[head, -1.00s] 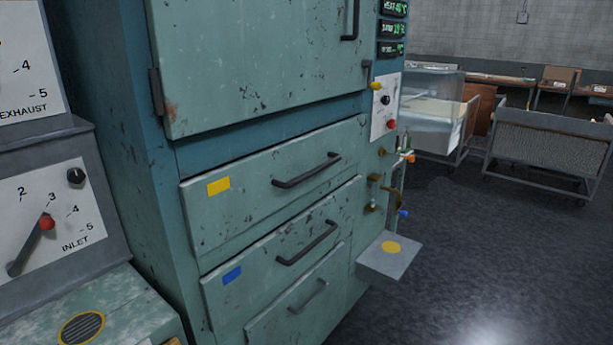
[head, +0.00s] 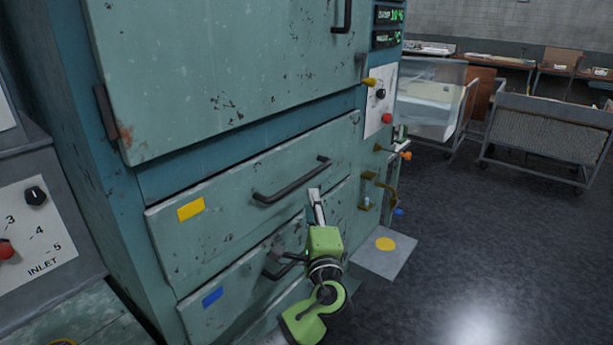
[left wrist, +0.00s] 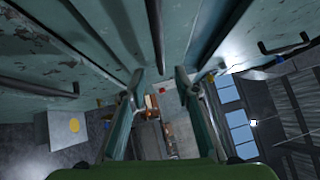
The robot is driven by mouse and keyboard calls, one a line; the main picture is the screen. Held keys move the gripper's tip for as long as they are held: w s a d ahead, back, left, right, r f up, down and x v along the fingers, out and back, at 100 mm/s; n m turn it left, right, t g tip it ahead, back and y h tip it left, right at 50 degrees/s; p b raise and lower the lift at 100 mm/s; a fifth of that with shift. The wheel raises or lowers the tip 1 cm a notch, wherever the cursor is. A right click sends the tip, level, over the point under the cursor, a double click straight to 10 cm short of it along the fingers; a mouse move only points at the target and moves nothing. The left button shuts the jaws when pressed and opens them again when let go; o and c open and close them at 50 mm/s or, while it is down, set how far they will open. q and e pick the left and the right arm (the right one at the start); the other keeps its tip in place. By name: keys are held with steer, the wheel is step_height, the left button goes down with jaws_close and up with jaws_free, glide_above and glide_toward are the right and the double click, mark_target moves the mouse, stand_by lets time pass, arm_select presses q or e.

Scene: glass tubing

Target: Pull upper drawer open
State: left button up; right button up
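The upper drawer (head: 240,215) has a yellow label and a dark bar handle (head: 292,182). It looks shut, flush with the teal cabinet front. My left gripper (head: 317,206), on a green arm, is in front of the drawers, just below the right end of that handle. In the left wrist view the two fingers of my left gripper (left wrist: 159,84) stand apart with nothing between their tips. The handle (left wrist: 157,35) shows there beyond the gap between them, apart from the fingers. My right gripper is in neither view.
A lower drawer with a blue label (head: 212,298) sits below, its handle partly hidden by my arm. A cabinet door (head: 220,75) is above. A small shelf with a yellow disc (head: 385,260) juts out at right, below valves. Open floor lies further right.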

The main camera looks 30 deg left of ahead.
mark_target(307, 180)
arm_select(q)
steer(key=p+x, duration=0.2)
steer(key=x, duration=0.8)
steer(key=shift+w+a, duration=0.4)
steer(key=shift+w, duration=0.1)
steer(key=shift+c, duration=0.5)
jaws_close()
